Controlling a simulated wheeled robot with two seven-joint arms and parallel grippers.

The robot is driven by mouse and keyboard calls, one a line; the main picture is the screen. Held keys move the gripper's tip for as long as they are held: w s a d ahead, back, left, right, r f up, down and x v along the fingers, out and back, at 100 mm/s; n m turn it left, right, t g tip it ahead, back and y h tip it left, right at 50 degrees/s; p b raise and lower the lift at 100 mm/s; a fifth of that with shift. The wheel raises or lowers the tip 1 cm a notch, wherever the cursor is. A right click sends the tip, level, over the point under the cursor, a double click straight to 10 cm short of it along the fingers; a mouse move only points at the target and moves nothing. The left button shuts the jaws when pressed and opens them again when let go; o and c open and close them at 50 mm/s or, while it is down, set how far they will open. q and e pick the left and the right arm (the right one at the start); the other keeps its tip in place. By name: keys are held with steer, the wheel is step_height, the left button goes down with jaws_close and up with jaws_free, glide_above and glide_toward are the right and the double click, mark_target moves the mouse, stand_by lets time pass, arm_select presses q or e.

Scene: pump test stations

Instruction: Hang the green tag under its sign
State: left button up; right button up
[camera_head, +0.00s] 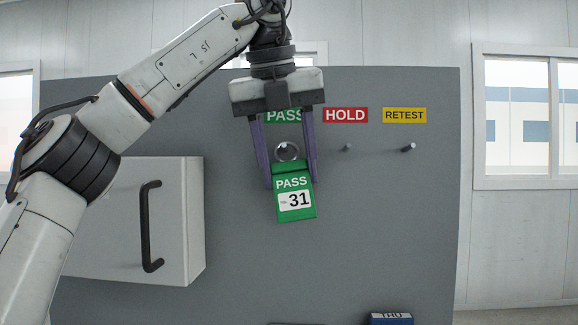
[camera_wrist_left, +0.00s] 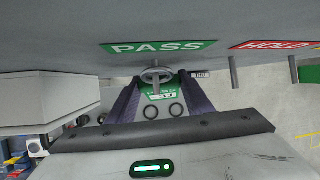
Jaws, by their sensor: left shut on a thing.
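The green tag (camera_head: 294,183), marked PASS and 31, is held between the purple fingers of my left gripper (camera_head: 291,181). It hangs slightly tilted in front of the grey board, below the green PASS sign (camera_head: 284,116), which the gripper partly covers. The tag's metal ring (camera_head: 288,151) stands above it, where the peg under PASS is. In the left wrist view the ring (camera_wrist_left: 157,74) appears around that peg (camera_wrist_left: 156,86), below the PASS sign (camera_wrist_left: 158,47). My left gripper (camera_wrist_left: 159,93) is shut on the tag. My right gripper is not in view.
The red HOLD sign (camera_head: 345,115) and yellow RETEST sign (camera_head: 404,115) are to the right, each above a bare peg (camera_head: 347,147), (camera_head: 408,148). A grey box with a black handle (camera_head: 150,226) juts from the board at left. A blue object (camera_head: 391,319) is at the bottom.

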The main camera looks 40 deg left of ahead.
arm_select(q)
steer(key=o, duration=1)
steer(key=shift+v, duration=5.2)
